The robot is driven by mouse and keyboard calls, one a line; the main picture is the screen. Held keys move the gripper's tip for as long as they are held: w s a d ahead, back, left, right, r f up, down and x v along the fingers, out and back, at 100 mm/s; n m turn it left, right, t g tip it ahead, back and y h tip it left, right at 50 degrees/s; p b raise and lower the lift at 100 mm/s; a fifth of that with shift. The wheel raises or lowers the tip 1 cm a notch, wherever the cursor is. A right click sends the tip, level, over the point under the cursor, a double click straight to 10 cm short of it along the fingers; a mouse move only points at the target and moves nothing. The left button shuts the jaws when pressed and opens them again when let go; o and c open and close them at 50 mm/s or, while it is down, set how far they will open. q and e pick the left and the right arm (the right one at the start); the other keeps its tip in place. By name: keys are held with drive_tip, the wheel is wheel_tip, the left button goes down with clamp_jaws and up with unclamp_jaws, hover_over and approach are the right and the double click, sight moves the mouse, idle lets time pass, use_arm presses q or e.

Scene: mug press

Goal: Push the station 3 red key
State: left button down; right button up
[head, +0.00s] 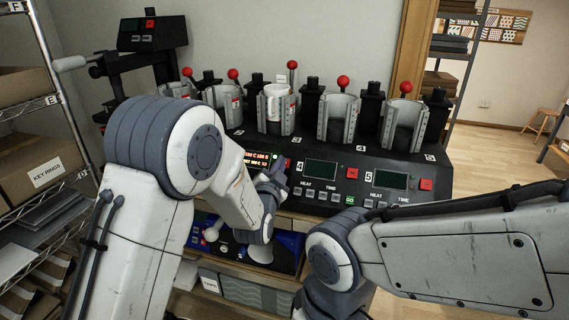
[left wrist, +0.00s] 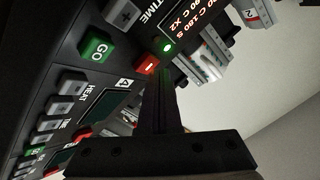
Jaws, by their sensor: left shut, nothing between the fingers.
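The station 3 red key (head: 287,163) sits right of a lit display (head: 262,160) on the sloping black panel. In the left wrist view the red key (left wrist: 147,64) bears a light mark and lies beside a lit green light (left wrist: 167,47). My left gripper (head: 279,168) is shut and empty, its tips close to this key. In the left wrist view the fingers (left wrist: 163,80) end just beside the key; I cannot tell whether they touch it. A white mug (head: 274,101) stands in the station 3 press. My right gripper is out of view.
Other red keys (head: 352,172) (head: 426,184) sit right of dark displays. Green GO keys, one in the left wrist view (left wrist: 95,48), and grey buttons line the panel. Red-knobbed levers rise behind. A shelf with boxes (head: 28,165) stands at left.

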use_arm(q)
drive_tip(key=shift+w+d+f+b, duration=0.1)
drive_tip(key=shift+w+f+b, duration=0.15)
drive_tip(key=shift+f+b, duration=0.1)
idle(0.3)
drive_tip(key=shift+s+r, duration=0.1)
drive_tip(key=shift+r, duration=0.1)
drive_tip(key=shift+s+a+r, duration=0.2)
drive_tip(key=shift+s+r, duration=0.35)
drive_tip(key=s+a+r+p, duration=0.1)
drive_tip(key=s+r, duration=0.3)
drive_tip(key=shift+a, duration=0.2)
idle(0.4)
drive_tip(key=shift+s, duration=0.1)
